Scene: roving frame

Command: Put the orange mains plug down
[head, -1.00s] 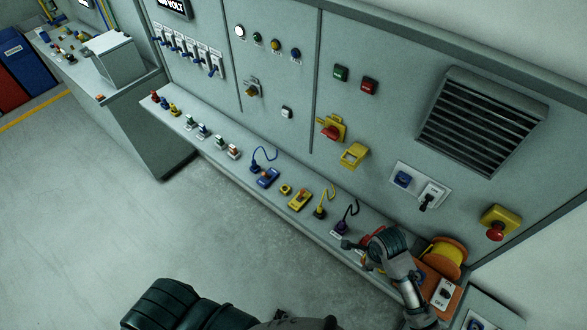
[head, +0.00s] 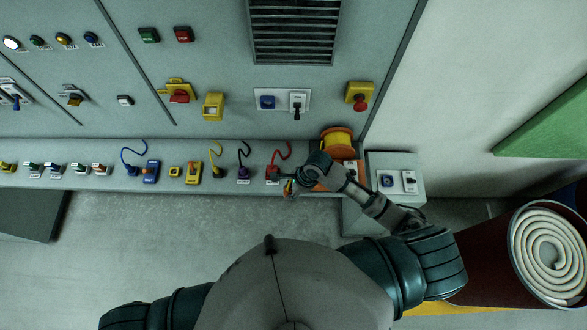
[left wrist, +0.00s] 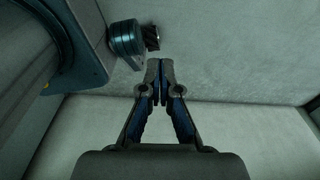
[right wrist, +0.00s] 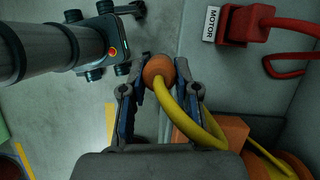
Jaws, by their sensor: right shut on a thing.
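My right gripper (right wrist: 160,95) is shut on the orange mains plug (right wrist: 157,71), a round orange body with a thick yellow cable (right wrist: 196,108) curving from it. In the head view my right gripper (head: 291,186) is over the front edge of the ledge, in front of the red connector (head: 272,173). The plug is small and partly hidden there. The cable runs towards the orange and yellow cable reel (head: 338,141), which also shows in the right wrist view (right wrist: 286,164). My left gripper (left wrist: 159,80) has its fingertips together with nothing between them; it is outside the head view.
The ledge (head: 90,183) holds a row of connectors: blue, yellow, purple and the red one labelled MOTOR. A grey box (head: 404,162) with a blue socket (head: 387,181) and switch stands right of the reel. A blue socket (head: 267,102) is on the panel. A hose drum (head: 548,254) stands at right.

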